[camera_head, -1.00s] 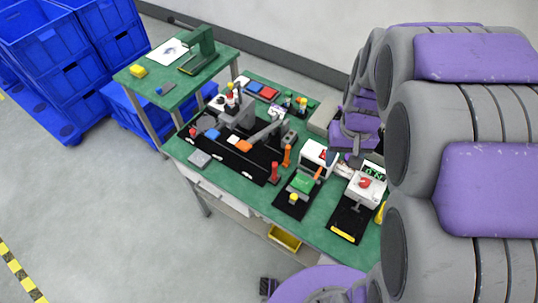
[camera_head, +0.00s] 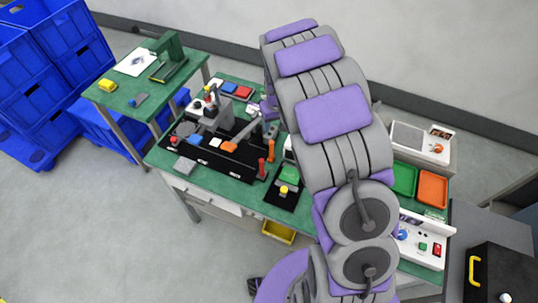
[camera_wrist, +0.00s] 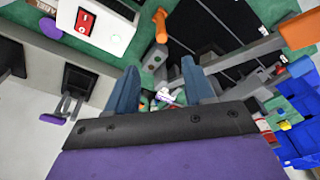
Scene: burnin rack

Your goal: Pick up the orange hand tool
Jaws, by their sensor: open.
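An upright orange handle-like piece (camera_head: 271,150) stands on the green bench by the black mat in the head view. An orange cylinder (camera_wrist: 160,27) shows at the top of the wrist view, just right of the white switch box; it looks like a tool handle, perhaps the same piece. My gripper (camera_wrist: 160,80) is open, with its two blue-grey fingers apart and nothing held between them. The orange cylinder is beyond the fingertips, not touching them.
An orange block (camera_head: 229,146) lies on the black mat, and a red upright piece (camera_head: 262,169) stands nearby. Green (camera_head: 404,180) and orange (camera_head: 433,188) trays lie right of my arm. Blue crates (camera_head: 50,60) stand left.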

